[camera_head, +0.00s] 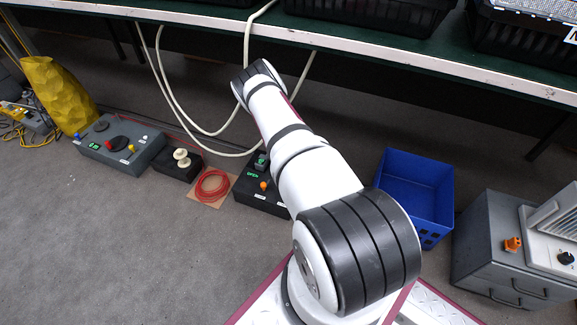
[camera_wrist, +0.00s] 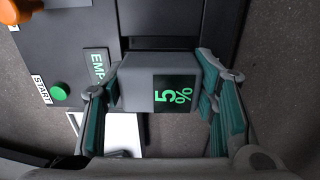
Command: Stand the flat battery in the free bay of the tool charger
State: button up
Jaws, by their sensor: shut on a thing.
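In the wrist view, a grey block-shaped battery (camera_wrist: 135,85) with a green "5%" display is between the teal finger pads of my gripper (camera_wrist: 162,108). The pads are shut on its two sides. The dark tool charger (camera_wrist: 70,45) lies behind it, with an "EMPTY" label partly covered, a green button marked "START" and an orange part at the corner. I cannot tell whether the battery's lower end is in a bay. In the head view, the charger (camera_head: 256,201) stands on the floor, partly behind my arm, which hides my gripper.
A blue crate (camera_head: 415,180) stands right of my arm, and a grey cabinet (camera_head: 486,246) farther right. Left of the charger are a red cable coil (camera_head: 212,186), a black box (camera_head: 172,168) and a grey control box (camera_head: 125,150). White cables hang from the bench (camera_head: 360,45).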

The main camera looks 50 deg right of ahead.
jog(key=shift+f, duration=0.95)
jog(key=o, duration=1.5)
jog(key=shift+r, duration=3.8)
